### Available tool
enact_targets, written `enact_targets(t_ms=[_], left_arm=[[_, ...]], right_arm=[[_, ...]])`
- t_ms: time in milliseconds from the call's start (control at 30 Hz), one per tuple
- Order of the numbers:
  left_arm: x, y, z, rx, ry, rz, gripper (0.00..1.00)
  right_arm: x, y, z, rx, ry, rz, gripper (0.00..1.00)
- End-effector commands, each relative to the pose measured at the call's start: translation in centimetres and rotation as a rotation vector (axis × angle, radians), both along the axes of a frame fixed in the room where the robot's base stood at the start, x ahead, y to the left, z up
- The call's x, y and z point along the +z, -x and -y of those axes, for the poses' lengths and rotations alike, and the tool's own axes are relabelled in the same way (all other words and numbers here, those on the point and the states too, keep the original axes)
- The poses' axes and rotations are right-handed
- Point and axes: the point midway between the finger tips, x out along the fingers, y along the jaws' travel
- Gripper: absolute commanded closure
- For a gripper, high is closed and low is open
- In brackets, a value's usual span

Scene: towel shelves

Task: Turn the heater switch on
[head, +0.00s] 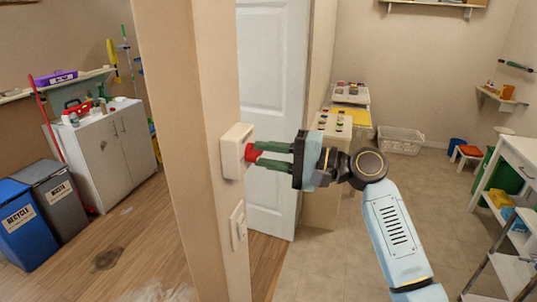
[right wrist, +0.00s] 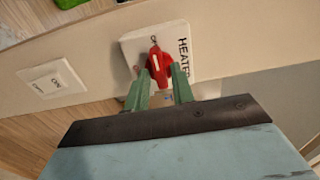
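The heater switch is a white box on the end of a wall, seen in the head view (head: 231,152) and labelled HEATER in the right wrist view (right wrist: 130,47). Its red knob (right wrist: 157,62) has a white mark pointing towards a small symbol at the plate's upper edge. My right gripper (head: 258,154) reaches in from the right, and its green fingers lie on both sides of the red knob. In the right wrist view the fingertips (right wrist: 162,72) appear to touch the knob's sides. The fingertips cover part of the knob. My left gripper is out of view.
A smaller white switch (head: 238,225) sits below the heater switch on the wall. A white door (head: 272,100) stands behind the wall. Recycle (head: 27,222) and waste bins are at the left. A white shelf cart (head: 515,268) is at the right. Tiled floor is clear beyond my arm.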

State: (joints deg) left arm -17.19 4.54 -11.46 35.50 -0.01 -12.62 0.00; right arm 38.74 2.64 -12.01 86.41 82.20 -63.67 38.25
Motion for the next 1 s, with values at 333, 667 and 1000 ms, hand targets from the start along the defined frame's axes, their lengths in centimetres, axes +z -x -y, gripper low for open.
enact_targets(t_ms=[333, 667, 1000], left_arm=[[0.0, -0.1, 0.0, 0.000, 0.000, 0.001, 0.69], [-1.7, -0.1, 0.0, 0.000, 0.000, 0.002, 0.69], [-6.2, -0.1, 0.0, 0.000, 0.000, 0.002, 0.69]], right_arm=[[0.0, 0.0, 0.1, -0.001, 0.001, 0.002, 1.00], [-0.2, 0.0, 0.1, -0.001, 0.029, 0.088, 1.00], [-0.5, 0.0, 0.1, -0.002, 0.114, 0.353, 1.00]])
